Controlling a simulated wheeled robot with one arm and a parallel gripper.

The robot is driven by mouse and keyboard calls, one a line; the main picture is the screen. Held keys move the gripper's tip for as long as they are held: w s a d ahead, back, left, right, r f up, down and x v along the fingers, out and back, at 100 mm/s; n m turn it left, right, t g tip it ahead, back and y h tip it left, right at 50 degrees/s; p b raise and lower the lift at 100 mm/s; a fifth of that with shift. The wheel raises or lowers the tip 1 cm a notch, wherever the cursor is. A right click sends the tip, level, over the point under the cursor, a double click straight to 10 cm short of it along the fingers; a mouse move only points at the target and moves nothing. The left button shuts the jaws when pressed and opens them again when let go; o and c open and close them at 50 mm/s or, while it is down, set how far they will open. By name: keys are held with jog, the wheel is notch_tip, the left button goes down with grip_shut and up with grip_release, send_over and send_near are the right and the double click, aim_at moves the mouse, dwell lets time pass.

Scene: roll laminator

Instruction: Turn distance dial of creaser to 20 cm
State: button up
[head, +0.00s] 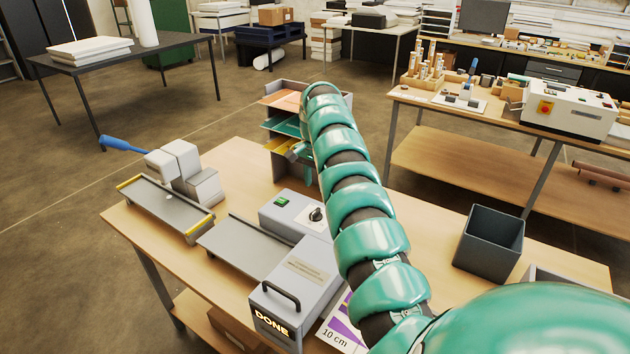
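The grey machine with a black handle and a lit "DONE" sign, probably the creaser (300,278), stands at the front of the wooden table in the head view. A black dial (316,214) with a pale mark sits on its rear housing, beside a green switch (282,203). The dial's setting is too small to read. A flat grey feed bed (243,247) extends to its left. My teal arm passes just right of the machine. A small teal part at its far end, seemingly my gripper (299,152), shows by the paper shelf; its fingers are not clear.
A card marked "10 cm" (335,338) lies partly under my arm. A blue-handled press (185,170) stands left, a tiered paper shelf (283,125) behind, and a dark open bin (489,242) right. Bare tabletop lies behind the feed bed.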

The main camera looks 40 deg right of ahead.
notch_tip(320, 180, up, 7)
jog(key=p, duration=0.6)
jog(key=shift+f, duration=0.1)
dwell(0.3)
